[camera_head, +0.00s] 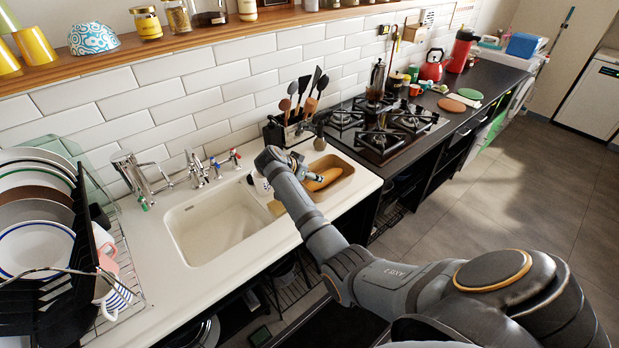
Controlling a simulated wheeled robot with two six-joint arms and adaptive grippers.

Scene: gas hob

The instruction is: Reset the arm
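My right arm comes in from the lower right and reaches over the front edge of the white counter (139,285). Its wrist bends at the right side of the sink, and my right gripper (312,178) points right, over or beside a wooden tray (341,185) with a long brown item like bread in it. The fingers are small and partly hidden, so I cannot tell whether they are open or touching anything. My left arm and gripper are not in view.
The white sink (215,222) looks empty. A dish rack (122,262) with plates fills the left. A utensil holder (285,133) stands behind the arm. The black gas hob (378,143) is to the right, with a moka pot (376,80) and red kettle (431,66) beyond.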

